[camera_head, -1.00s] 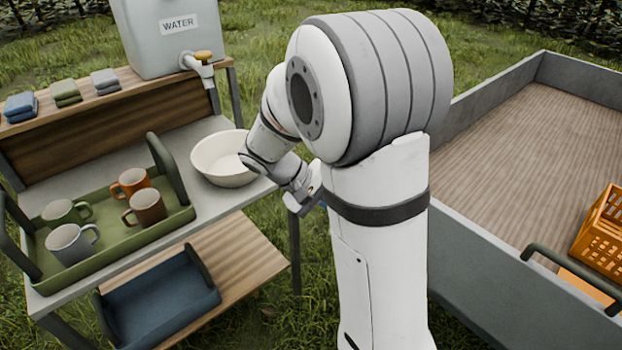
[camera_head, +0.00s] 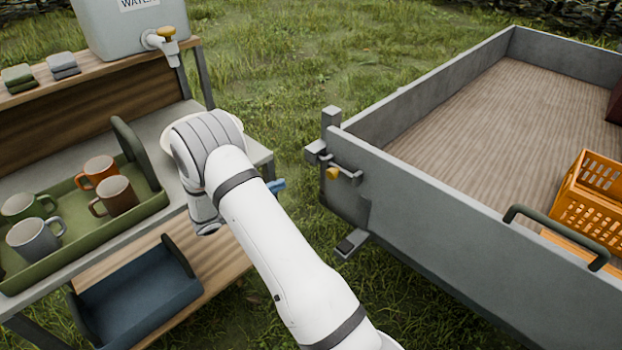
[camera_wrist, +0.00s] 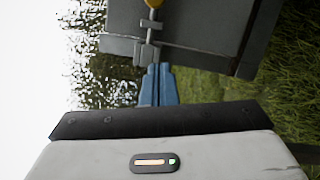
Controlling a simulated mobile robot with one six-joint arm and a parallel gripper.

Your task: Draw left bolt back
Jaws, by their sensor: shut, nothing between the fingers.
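The left bolt (camera_head: 347,166) is a grey rod with a yellow knob (camera_head: 332,174), mounted outside the grey cart's tailboard near its left corner. In the wrist view the bolt (camera_wrist: 150,33) stands at the top centre, and its yellow knob (camera_wrist: 154,3) is cut by the frame edge. My gripper (camera_wrist: 159,68) has blue fingers that lie together and point toward the bolt. In the head view only a blue part of my gripper (camera_head: 277,187) shows past my arm, left of the bolt with a gap between. The fingers hold nothing.
The grey cart (camera_head: 450,232) has a dark handle (camera_head: 560,232) and an orange crate (camera_head: 590,195). At left, a table carries a green tray (camera_head: 140,208) with several mugs and a white bowl partly behind my arm. Grass lies between table and cart.

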